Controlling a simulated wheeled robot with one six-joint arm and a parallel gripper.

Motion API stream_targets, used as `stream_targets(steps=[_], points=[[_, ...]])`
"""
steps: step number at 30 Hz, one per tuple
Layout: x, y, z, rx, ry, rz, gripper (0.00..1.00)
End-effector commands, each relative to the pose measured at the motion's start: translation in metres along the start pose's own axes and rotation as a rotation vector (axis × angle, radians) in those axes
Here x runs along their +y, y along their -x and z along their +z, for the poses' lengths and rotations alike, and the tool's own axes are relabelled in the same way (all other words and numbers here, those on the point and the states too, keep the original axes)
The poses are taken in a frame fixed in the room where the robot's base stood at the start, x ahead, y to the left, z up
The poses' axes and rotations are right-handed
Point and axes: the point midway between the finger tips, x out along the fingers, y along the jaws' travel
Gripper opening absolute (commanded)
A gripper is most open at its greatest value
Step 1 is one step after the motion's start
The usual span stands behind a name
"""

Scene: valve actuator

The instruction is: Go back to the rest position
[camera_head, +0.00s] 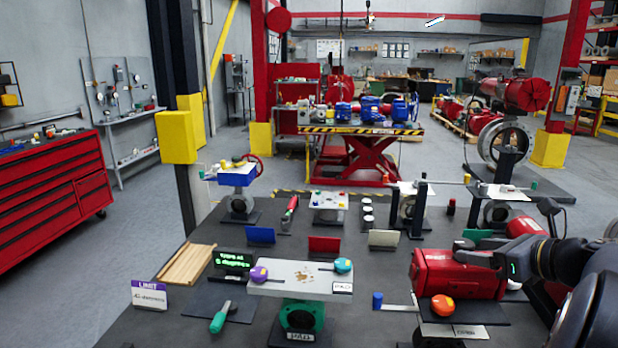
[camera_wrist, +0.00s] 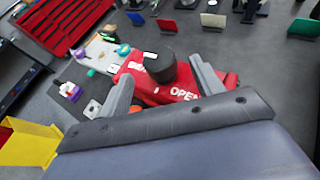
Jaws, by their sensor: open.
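My gripper (camera_wrist: 163,82) is open in the wrist view, its two grey fingers spread apart. A red valve actuator (camera_wrist: 185,92) marked "OPEN" lies beyond and between the fingers, with a black round cap (camera_wrist: 160,67) on top. I cannot tell whether the fingers touch it. In the head view my arm reaches in from the right, and my gripper (camera_head: 478,250) is just over the red actuator (camera_head: 432,276). An orange knob (camera_head: 443,305) sits at the actuator's front. The fingertips are hard to make out there.
A grey plate (camera_head: 300,290) with purple and teal knobs stands left of the actuator on the dark table (camera_head: 240,335). A blue-capped lever (camera_head: 378,300) sits between them. Several small valve stands fill the table's back. A yellow piece (camera_wrist: 28,143) shows at the wrist view's left.

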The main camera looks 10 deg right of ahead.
Motion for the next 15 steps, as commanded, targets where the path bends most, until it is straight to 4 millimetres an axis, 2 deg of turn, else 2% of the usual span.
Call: stream_targets(steps=[3,8,15], points=[[0.001,-0.021,0.001,0.002,0.0,0.004,0.63],[0.001,-0.039,0.001,0.001,0.0,0.002,0.63],[0.0,-0.037,0.007,0.001,0.001,-0.001,0.63]])
